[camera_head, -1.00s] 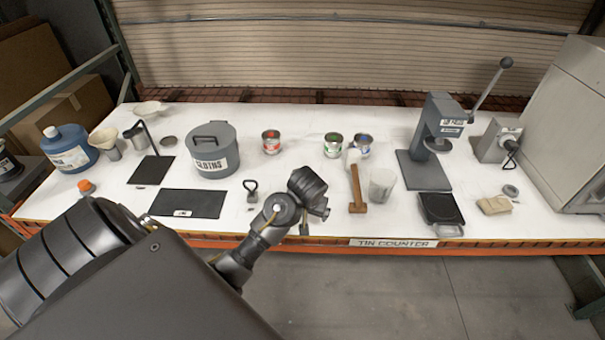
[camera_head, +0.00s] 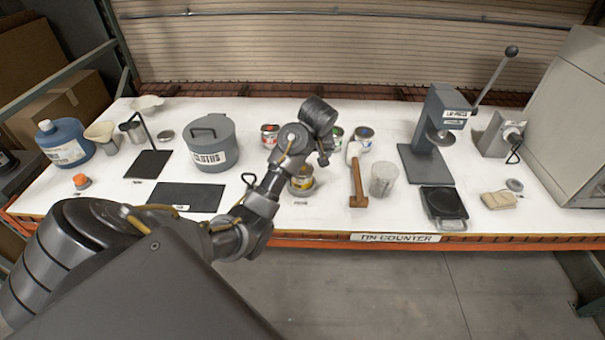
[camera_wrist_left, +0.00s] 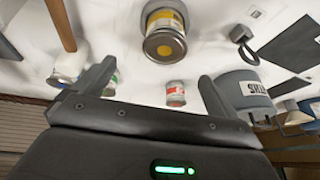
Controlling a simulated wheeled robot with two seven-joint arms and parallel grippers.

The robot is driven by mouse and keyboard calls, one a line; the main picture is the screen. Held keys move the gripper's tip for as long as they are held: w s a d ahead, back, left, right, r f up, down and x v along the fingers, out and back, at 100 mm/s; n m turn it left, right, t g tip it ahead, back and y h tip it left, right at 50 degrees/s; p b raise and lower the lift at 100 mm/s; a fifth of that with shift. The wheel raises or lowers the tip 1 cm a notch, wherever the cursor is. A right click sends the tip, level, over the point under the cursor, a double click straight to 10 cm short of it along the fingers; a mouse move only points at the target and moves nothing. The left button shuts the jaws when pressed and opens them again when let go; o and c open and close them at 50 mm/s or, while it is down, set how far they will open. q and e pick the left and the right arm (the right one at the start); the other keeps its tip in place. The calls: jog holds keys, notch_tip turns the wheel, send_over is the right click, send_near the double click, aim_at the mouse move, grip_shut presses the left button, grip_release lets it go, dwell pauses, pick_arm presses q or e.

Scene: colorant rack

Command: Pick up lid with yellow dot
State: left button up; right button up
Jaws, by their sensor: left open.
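A tin with a yellow label (camera_head: 302,183) stands near the counter's front edge, partly hidden by my left arm. It also shows in the left wrist view (camera_wrist_left: 164,22), with a round grey end towards the camera. My left gripper (camera_head: 323,158) is above the counter, just right of and beyond this tin in the head view. In the left wrist view its fingers (camera_wrist_left: 153,88) are spread wide with nothing held between them. My right gripper is not in view.
Red (camera_head: 269,136), green (camera_head: 337,133) and blue (camera_head: 364,135) tins stand behind. A wooden-handled mallet (camera_head: 357,184) and clear cup (camera_head: 383,180) are to the right. A cloths bin (camera_head: 212,150) and dark mat (camera_head: 187,197) are left.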

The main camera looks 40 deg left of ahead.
aim_at(303, 169)
pick_arm(q)
jog(key=p+x, duration=0.1)
jog(key=x, duration=0.1)
jog(key=shift+w+a+f+p, duration=0.15)
jog(key=shift+f+p, duration=0.1)
jog(key=shift+p, duration=0.05)
jog(key=shift+f, duration=0.2)
jog(key=shift+a+f+p, duration=0.2)
jog(key=shift+a+p, duration=0.1)
jog(key=shift+p, duration=0.15)
jog(key=x, duration=0.1)
jog(key=p+x, duration=0.1)
jog(key=x, duration=0.1)
jog(key=shift+s+a+f+p, duration=0.2)
jog(key=shift+f+p, duration=0.1)
jog(key=shift+p, duration=0.1)
jog(key=shift+w+a+f, duration=0.1)
jog(key=shift+a+f, duration=0.05)
jog(key=shift+f, duration=0.35)
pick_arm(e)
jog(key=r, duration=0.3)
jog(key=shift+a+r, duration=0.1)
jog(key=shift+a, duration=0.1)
pick_arm(q)
jog(key=c, duration=1.1)
